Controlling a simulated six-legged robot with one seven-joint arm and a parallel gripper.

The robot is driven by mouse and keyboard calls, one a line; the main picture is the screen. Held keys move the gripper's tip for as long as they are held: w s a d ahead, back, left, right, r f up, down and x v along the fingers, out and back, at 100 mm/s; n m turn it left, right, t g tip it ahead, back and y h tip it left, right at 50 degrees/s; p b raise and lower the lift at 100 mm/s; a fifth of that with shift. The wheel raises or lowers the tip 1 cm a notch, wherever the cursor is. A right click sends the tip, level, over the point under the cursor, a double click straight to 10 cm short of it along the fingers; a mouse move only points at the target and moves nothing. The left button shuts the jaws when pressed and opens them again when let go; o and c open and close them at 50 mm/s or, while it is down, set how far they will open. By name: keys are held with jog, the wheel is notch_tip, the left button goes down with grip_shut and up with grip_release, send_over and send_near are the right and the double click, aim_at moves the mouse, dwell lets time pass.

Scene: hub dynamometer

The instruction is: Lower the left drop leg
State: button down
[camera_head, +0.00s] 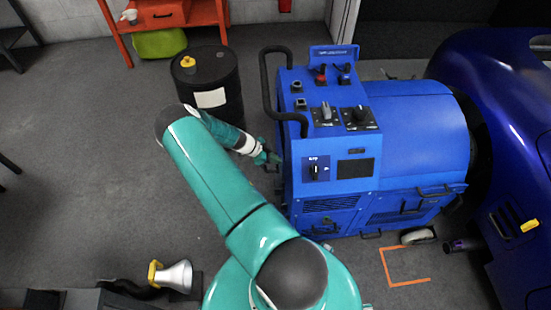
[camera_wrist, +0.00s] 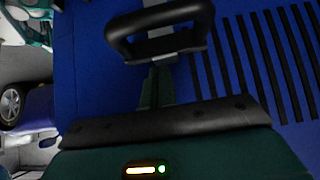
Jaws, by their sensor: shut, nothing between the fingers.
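The blue dynamometer cart (camera_head: 415,125) stands right of my arm in the head view. My gripper (camera_head: 272,158) is at its left side, which is mostly hidden there. In the wrist view my gripper (camera_wrist: 158,88) is shut and empty, its fingertips just below a black loop handle (camera_wrist: 160,45). A grey metal bar (camera_wrist: 163,31) runs behind this handle, against the blue side panel. I cannot tell whether the fingertips touch the handle or the bar. Whether this is the left drop leg is not clear; no leg foot shows on that side.
A black drum (camera_head: 208,90) stands behind my arm, with a red bench (camera_head: 165,15) farther back. A black tube rail (camera_head: 265,85) curves along the cart's left edge. A dark blue car (camera_head: 490,85) is at the right.

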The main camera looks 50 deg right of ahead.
notch_tip(320, 180, down, 9)
dwell(0.3)
jog(key=shift+a, duration=0.1)
jog(key=shift+r, duration=0.15)
